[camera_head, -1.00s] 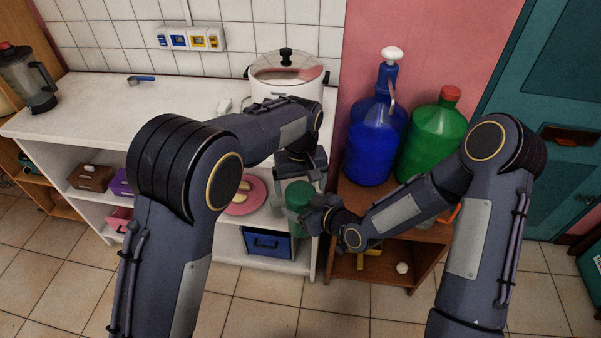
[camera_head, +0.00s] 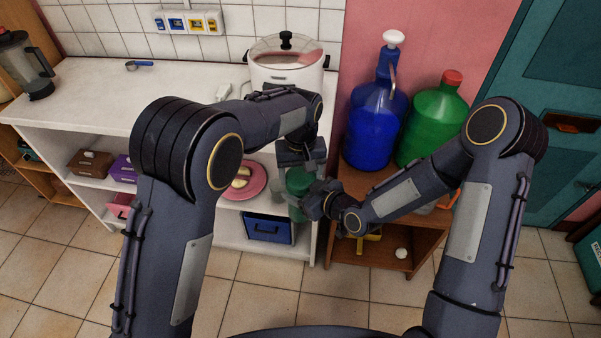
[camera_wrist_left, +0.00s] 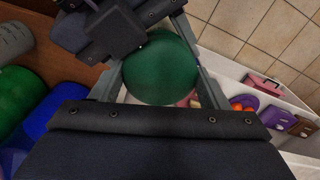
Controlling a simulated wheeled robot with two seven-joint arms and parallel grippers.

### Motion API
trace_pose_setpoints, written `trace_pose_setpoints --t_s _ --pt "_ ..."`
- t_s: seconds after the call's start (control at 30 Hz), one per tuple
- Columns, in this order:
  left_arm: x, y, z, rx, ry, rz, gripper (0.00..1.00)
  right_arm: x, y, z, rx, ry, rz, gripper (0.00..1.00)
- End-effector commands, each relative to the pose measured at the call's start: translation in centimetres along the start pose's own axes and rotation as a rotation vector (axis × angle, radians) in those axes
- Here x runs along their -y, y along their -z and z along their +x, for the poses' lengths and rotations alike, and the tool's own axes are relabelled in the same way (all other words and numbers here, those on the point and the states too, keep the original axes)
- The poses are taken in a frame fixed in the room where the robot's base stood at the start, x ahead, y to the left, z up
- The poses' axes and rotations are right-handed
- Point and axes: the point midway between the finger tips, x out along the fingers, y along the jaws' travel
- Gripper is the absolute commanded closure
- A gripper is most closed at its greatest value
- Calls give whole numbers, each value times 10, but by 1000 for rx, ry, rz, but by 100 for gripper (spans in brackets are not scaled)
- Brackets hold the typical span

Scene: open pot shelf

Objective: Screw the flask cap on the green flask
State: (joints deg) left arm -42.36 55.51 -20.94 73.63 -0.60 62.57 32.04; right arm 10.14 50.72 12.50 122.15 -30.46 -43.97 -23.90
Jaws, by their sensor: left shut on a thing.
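The green flask (camera_head: 298,182) is upright between my two grippers, in front of the gap between the white counter and the brown shelf. My left gripper (camera_head: 299,166) is above it, pointing down. In the left wrist view a round green top (camera_wrist_left: 160,70) sits between the left fingers, which are shut on it. I take it for the flask cap; the seam between cap and flask is hidden. My right gripper (camera_head: 312,202) reaches the flask's side from the right. Its fingertips are hidden, so I cannot tell whether it is shut.
A white pot (camera_head: 287,70) is on the counter (camera_head: 110,100). A pink plate (camera_head: 258,184) and blue box (camera_head: 268,229) are on lower shelves.

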Motion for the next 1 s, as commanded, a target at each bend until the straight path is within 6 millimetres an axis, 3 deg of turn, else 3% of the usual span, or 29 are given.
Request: trace_pose_setpoints --t_s 0.13,0.4,0.43,0.57,1.0 --pt "1 0 0 0 -1 171 59 0 0 0 0 -1 0 100" --pt "0 0 0 -1 1 190 59 -1 0 0 0 -1 0 100" --pt "0 0 0 -1 1 190 27 -1 0 0 0 -2 0 100" --pt "0 0 0 0 0 189 10 0 0 0 0 -1 0 100" --pt "-3 -1 -3 -1 -6 191 9 2 1 0 -3 4 -3 100"
